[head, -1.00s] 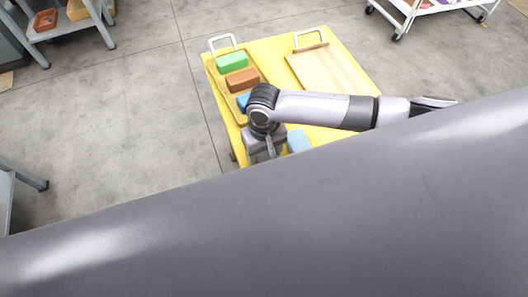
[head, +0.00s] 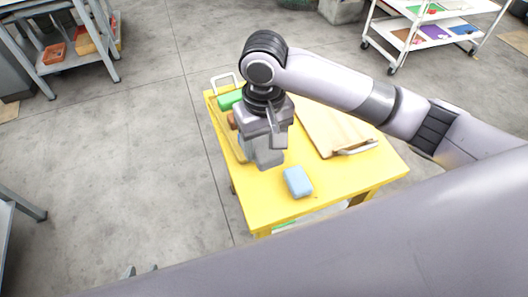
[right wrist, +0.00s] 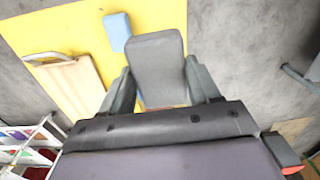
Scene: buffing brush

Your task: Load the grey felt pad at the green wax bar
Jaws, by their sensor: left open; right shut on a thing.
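The green wax bar (head: 230,100) lies in the wooden tray at the far left of the yellow table, partly covered by my right gripper. My right gripper (head: 272,136) is shut on the grey felt pad (head: 268,156) above the table, to the right of and nearer than the green bar. In the right wrist view the grey pad (right wrist: 155,60) fills the space between the two fingers.
A brown bar (head: 232,120) lies next to the green one. A light blue block (head: 298,182) lies on the yellow table (head: 262,208). A wooden board (head: 335,132) with a metal handle is at the right. Shelves stand at the upper left, a white cart at the upper right.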

